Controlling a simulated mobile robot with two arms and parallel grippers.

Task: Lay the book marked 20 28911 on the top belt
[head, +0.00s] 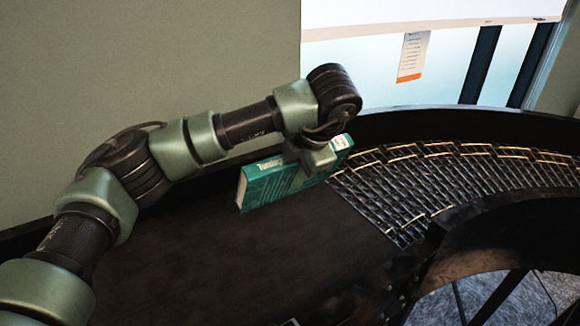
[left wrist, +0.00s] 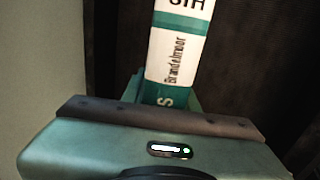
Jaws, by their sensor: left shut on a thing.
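A teal green book (head: 262,188) with a white label on its spine is in my left gripper (head: 316,160), at the far side of the dark flat belt (head: 240,265). The book is upright on edge, its cover facing me. I cannot tell whether its lower edge touches the belt. In the left wrist view the book's spine (left wrist: 175,60) shows the word "Brandelmoor" on white, with green bands; the number 20 28911 is not readable. My left gripper (left wrist: 155,140) is shut on the book; its fingers are mostly hidden. My right gripper is not in view.
A curved bed of metal rollers (head: 410,190) joins the belt on the right. A dark raised side rail (head: 450,122) runs along its far side. The belt in front of the book is clear. A wall stands behind, with a paper tag (head: 413,57) hanging on the window.

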